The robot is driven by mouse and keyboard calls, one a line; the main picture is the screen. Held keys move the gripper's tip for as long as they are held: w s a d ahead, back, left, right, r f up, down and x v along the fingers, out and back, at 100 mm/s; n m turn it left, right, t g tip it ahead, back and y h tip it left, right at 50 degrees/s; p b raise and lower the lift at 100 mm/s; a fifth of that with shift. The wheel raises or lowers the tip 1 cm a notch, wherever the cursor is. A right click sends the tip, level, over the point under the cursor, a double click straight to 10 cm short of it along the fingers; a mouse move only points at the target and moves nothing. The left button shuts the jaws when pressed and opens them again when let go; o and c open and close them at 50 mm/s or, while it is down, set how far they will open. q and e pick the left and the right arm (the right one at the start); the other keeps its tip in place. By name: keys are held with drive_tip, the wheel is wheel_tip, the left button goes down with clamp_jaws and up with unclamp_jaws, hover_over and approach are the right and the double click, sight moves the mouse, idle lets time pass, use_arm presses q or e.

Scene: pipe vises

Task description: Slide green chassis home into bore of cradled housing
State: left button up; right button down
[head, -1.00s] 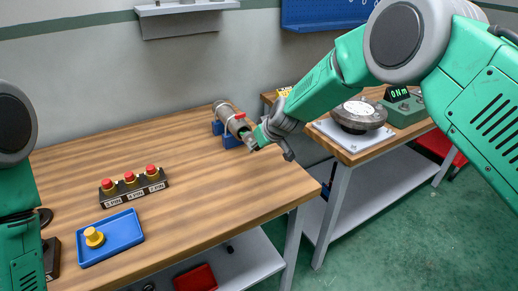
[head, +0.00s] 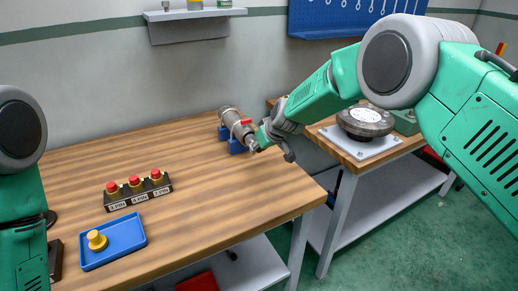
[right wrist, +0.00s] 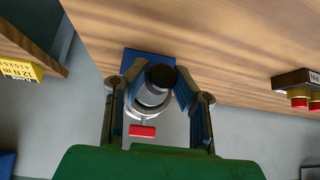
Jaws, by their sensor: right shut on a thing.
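The housing (head: 230,119) is a grey metal cylinder with a red handle, lying in blue cradle blocks (head: 236,146) near the table's back right. It also shows in the right wrist view as a grey barrel (right wrist: 151,98). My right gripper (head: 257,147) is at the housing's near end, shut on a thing. In the right wrist view my right fingers (right wrist: 160,85) flank a dark round end (right wrist: 161,76), which I take for the chassis. It appears in line with the housing; its green part is hidden and I cannot tell how deep it sits. My left gripper is out of view.
A black block with several red-topped buttons (head: 137,190) and a blue tray (head: 113,243) holding a yellow knob stand at the table's left. The table's middle is clear.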

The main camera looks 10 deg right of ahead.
drive_tip(key=shift+w, duration=0.15)
drive_tip(key=shift+w+a+b, duration=0.25)
drive_tip(key=shift+w+b, duration=0.4)
drive_tip(key=shift+w, duration=0.05)
drive_tip(key=shift+w+a+b, duration=0.25)
drive_tip(key=shift+w+b, duration=0.4)
drive_tip(key=shift+w, duration=0.05)
drive_tip(key=c, duration=1.3)
unclamp_jaws()
drive_tip(key=shift+s+r, duration=0.1)
drive_tip(key=shift+r, duration=0.05)
